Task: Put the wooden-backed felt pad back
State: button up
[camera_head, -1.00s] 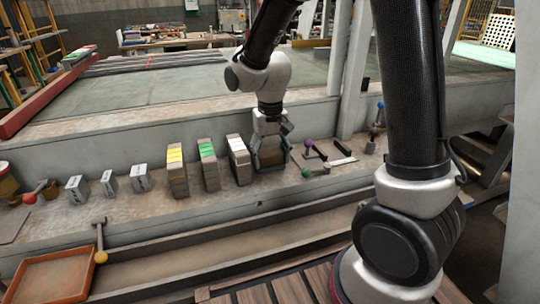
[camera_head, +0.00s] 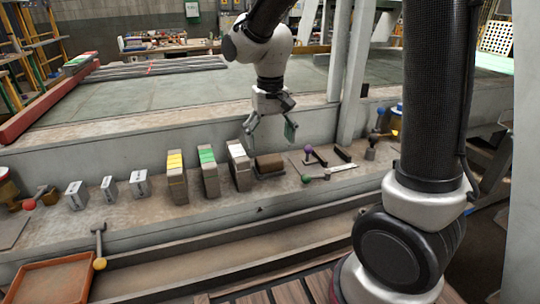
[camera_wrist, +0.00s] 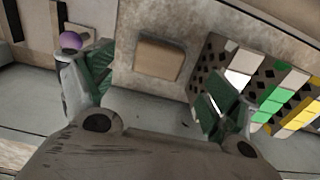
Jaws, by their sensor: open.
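The wooden-backed felt pad (camera_head: 269,164), a small brown block, sits on the concrete ledge just right of the white-topped stack. It also shows in the wrist view (camera_wrist: 158,58) as a tan block on the grey ledge. Its felt side cannot be made out. My gripper (camera_head: 270,136) is open and empty, pointing down above the pad and apart from it. In the wrist view its green-padded fingers (camera_wrist: 152,88) are spread wide, with the pad beyond the gap between them.
White-topped (camera_head: 238,166), green-topped (camera_head: 208,172) and yellow-topped (camera_head: 177,178) stacks stand left of the pad. Purple- and green-knobbed handles (camera_head: 318,168) lie to its right. Small grey blocks (camera_head: 108,188) stand further left. An orange tray (camera_head: 50,283) is at lower left.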

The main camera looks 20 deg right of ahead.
aim_at(270, 160)
jog(key=s+d+r+t, duration=0.2)
jog(key=s+d+r, duration=0.6)
jog(key=d+r, duration=0.15)
jog(key=s+d+t, duration=0.2)
jog(key=s+d, duration=0.3)
jog(key=s, duration=0.6)
jog(key=shift+s+d+r, duration=0.2)
jog(key=shift+s+r, duration=0.1)
jog(key=shift+r, duration=0.05)
